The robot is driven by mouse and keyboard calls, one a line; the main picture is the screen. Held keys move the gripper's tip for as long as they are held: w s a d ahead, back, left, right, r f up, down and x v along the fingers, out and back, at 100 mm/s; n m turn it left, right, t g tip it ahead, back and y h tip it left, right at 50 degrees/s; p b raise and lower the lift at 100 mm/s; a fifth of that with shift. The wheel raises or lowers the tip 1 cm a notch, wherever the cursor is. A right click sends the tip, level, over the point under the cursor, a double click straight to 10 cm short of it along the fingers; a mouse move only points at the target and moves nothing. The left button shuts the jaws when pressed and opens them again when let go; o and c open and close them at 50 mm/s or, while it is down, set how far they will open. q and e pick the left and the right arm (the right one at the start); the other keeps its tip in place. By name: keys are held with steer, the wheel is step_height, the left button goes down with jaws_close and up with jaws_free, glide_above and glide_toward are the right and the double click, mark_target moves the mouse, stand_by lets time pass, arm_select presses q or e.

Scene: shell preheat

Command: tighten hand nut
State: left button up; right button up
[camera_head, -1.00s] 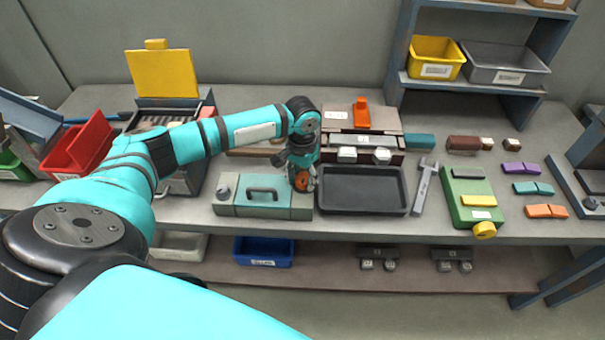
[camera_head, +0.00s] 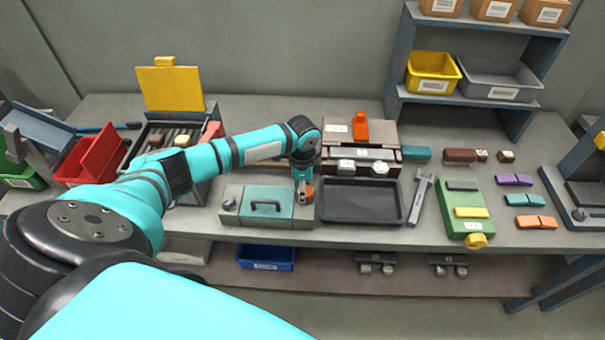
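A teal-green box (camera_head: 265,220) with a dark handle (camera_head: 265,206) sits near the table's front edge, with a grey knob (camera_head: 229,204) at its left end. A small orange and grey part (camera_head: 306,192) shows at the box's right end; I cannot tell for certain whether it is the hand nut. My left gripper (camera_head: 303,183) points down right over this part, close to or touching it. The gripper's fingers are small and partly hidden, so its opening and grip are unclear. My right gripper is not in view.
A black tray (camera_head: 358,220) lies right of the box, then a grey wrench (camera_head: 420,202) and a green device with a yellow knob (camera_head: 477,240). A grey and brown fixture (camera_head: 362,152) stands behind the tray. An open case with a yellow lid (camera_head: 170,89) and red bin (camera_head: 102,155) are at left.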

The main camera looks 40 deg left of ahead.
arm_select(q)
steer(key=m, duration=0.5)
steer(key=shift+w, duration=0.2)
stand_by(0.6)
steer(key=o, duration=1.2)
steer(key=shift+c, duration=0.2)
steer(key=shift+r, duration=0.15)
step_height(320, 180, up, 12)
